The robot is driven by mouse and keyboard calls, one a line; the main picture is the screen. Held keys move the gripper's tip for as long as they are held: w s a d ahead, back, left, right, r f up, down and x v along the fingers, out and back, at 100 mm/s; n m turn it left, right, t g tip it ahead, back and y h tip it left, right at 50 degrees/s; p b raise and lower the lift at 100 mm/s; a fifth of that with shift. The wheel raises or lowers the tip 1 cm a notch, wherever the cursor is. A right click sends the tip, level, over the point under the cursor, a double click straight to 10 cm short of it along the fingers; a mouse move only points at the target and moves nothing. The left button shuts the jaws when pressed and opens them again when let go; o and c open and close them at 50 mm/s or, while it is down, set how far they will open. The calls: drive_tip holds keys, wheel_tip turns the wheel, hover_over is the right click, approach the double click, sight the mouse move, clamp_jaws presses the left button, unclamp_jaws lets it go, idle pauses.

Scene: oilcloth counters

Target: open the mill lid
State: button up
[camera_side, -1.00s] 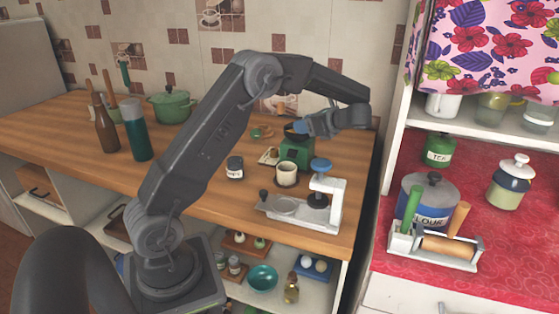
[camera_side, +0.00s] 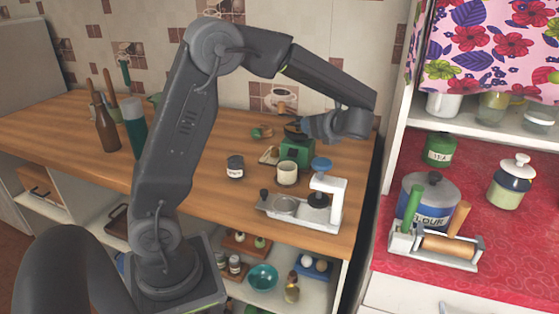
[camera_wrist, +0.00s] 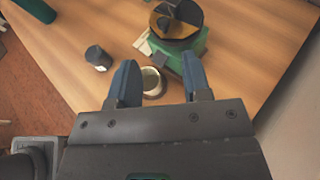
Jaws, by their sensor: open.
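The mill has a green body (camera_side: 296,152) and stands near the back right of the wooden counter. In the wrist view its round top (camera_wrist: 176,18) shows dark and brass-coloured sectors, and the green body (camera_wrist: 187,48) shows under it. I cannot tell clearly how the lid sits. My gripper (camera_side: 298,126) is at the height of the mill's top in the side view and partly hides it. In the wrist view my gripper (camera_wrist: 159,62) has its two blue fingers apart with nothing held. The mill's top lies beyond the fingertips there.
A cream cup (camera_side: 287,174) stands in front of the mill; it shows between the fingers in the wrist view (camera_wrist: 152,82). A small dark jar (camera_side: 235,168) is to the left. A white press (camera_side: 330,205) stands in front.

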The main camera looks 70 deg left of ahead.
drive_tip(key=s+d+r+n+t+h, duration=0.2)
drive_tip(key=s+d+n+t+h, duration=0.1)
drive_tip(key=s+d+n+h, duration=0.7)
drive_tip(key=shift+s+d+r+n+h, duration=0.15)
drive_tip(key=shift+s+d+n+h, duration=0.15)
drive_tip(key=shift+s+d+n, duration=2.2)
drive_tip(key=shift+s+d+m, duration=0.2)
drive_tip(key=shift+s+m, duration=0.25)
drive_tip(key=shift+s, duration=0.05)
drive_tip(key=shift+s+d+m, duration=0.15)
drive_tip(key=shift+s+m, duration=0.3)
drive_tip(key=shift+s, duration=0.05)
drive_tip(key=m+g+y, duration=0.5)
drive_tip(key=m+y, duration=0.6)
approach(298, 124)
drive_tip(key=x, duration=0.8)
drive_tip(key=shift+a, duration=0.25)
drive_tip(key=shift+c, duration=0.3)
